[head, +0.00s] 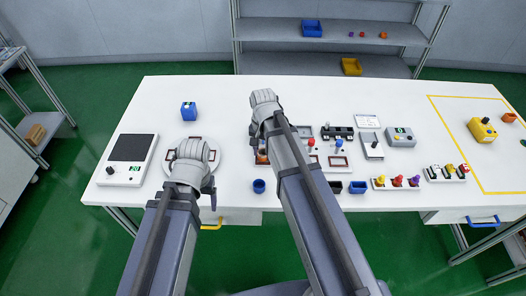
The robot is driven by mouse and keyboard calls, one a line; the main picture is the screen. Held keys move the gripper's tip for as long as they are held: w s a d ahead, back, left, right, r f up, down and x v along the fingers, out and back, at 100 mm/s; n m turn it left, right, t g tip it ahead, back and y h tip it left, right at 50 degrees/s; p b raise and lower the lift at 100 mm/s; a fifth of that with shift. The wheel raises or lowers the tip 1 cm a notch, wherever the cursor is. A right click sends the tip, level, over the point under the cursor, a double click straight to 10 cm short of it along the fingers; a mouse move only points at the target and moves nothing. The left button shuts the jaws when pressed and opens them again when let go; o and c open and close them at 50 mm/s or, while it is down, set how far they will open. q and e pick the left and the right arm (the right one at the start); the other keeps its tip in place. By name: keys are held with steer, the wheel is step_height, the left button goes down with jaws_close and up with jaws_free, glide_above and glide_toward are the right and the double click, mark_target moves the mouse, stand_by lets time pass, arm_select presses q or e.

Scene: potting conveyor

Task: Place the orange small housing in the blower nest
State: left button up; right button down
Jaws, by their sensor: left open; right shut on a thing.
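My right gripper (254,131) hangs from the wrist over the middle of the white table, mostly hidden by my own arm. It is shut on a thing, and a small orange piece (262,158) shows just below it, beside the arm. This looks like the orange small housing, but the grip itself is hidden. My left gripper (210,193) is open near the table's front edge, in front of a round white plate (173,165). I cannot pick out the blower nest for certain; dark-framed fixtures (338,162) lie right of my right arm.
A blue cup (259,186) stands between my arms. Bins and colored knobs (397,182) line the front right. A yellow device (482,129) stands within the yellow outline. The back middle table is clear.

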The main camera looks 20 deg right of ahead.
steer(key=shift+s+a+f+b, duration=0.1)
steer(key=shift+s+f+b, duration=0.15)
steer(key=shift+f+b, duration=0.15)
